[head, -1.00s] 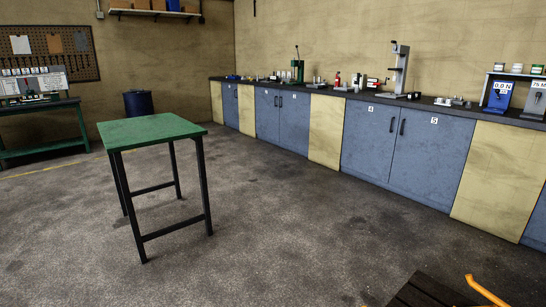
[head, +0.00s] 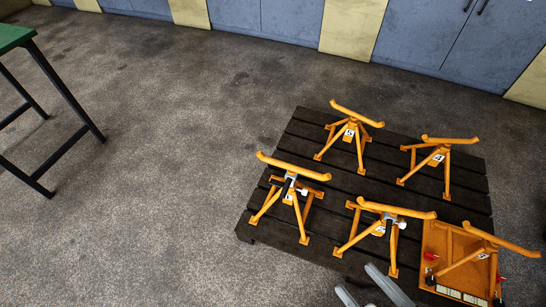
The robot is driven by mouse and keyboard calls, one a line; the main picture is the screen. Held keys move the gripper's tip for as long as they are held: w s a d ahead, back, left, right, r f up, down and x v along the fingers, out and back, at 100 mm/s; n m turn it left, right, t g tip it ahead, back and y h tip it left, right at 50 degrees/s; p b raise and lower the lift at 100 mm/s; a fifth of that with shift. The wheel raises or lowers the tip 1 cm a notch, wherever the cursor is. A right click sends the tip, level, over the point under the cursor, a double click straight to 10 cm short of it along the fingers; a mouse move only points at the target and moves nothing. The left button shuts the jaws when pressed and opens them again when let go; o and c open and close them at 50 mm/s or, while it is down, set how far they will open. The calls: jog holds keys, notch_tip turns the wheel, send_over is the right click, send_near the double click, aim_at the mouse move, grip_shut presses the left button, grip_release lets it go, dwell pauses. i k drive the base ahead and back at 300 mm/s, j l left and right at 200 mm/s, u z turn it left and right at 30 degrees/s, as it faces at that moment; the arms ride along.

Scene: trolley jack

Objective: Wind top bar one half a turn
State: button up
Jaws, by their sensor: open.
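Several orange stands with top bars stand on a dark slatted pallet (head: 262,222) in the head view. The near-left stand's top bar (head: 300,167) slopes down to the right; a grey-and-white fitting (head: 291,183) sits under it, and its small label is too small to read surely. The front-middle stand's top bar (head: 397,211) has a similar fitting. The back stand's top bar (head: 357,113) and the right stand's top bar (head: 450,140) carry number plates below. My gripper (head: 357,278) shows as two grey fingers at the bottom edge, open, apart from the stands.
An orange tray-like base (head: 436,240) with another tilted bar (head: 500,241) and red knobs sits at the pallet's right front corner. A green-topped table (head: 14,36) is at far left. Blue cabinets (head: 280,18) line the back. The floor left of the pallet is clear.

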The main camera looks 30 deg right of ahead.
aim_at(292, 169)
jog(key=k+l+z, duration=0.25)
jog(key=l, duration=0.4)
jog(key=i+j+u, duration=0.1)
jog(key=i+j, duration=0.5)
jog(key=j, duration=0.2)
jog(key=i+j, duration=0.6)
jog(key=j, duration=0.2)
jog(key=i+j+u, duration=0.15)
jog(key=i+j, duration=0.45)
jog(key=j, duration=0.15)
